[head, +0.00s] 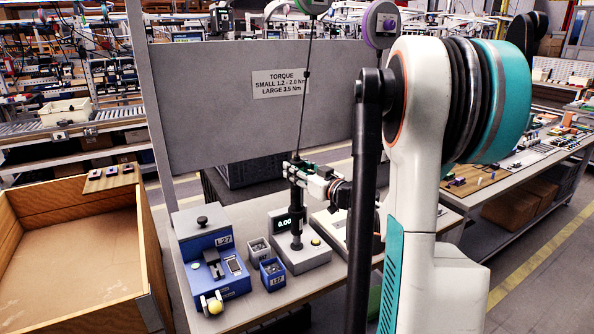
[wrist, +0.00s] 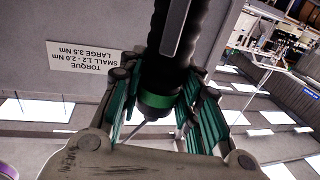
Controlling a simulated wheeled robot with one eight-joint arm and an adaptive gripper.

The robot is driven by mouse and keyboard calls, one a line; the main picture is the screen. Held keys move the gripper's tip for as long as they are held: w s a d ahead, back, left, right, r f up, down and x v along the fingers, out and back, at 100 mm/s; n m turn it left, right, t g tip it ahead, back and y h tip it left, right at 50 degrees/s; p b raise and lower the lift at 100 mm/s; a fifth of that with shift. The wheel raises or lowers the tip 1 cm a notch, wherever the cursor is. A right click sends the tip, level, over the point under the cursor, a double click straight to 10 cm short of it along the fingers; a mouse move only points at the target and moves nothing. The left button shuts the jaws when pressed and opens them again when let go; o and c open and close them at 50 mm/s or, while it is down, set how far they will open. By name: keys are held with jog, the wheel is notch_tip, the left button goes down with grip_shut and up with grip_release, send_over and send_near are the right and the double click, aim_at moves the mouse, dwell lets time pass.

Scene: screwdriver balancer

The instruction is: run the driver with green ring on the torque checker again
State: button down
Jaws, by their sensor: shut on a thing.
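The black driver with green ring (head: 296,202) hangs upright on a cable under the green-rimmed balancer reel (head: 314,5). My gripper (head: 305,177) is shut around its upper body. In the wrist view the driver (wrist: 178,45) and its green ring (wrist: 157,101) sit between the two green-padded fingers. The torque checker (head: 310,259) is a light grey box on the bench, with a yellow button and a display (head: 285,223) reading 0.00. The driver's lower end is right over the checker's dark socket; I cannot tell whether they touch.
A blue L27 fixture (head: 208,262) and two small bins (head: 272,275) stand left of the checker. A grey panel (head: 220,110) carries a torque sign. A wooden crate (head: 75,215) is at the left.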

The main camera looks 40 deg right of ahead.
aim_at(297, 156)
jog(key=shift+f+b, duration=0.55)
jog(key=shift+f, duration=0.2)
dwell(1.8)
jog(key=shift+r+p, duration=2.1)
jog(key=shift+r, duration=0.9)
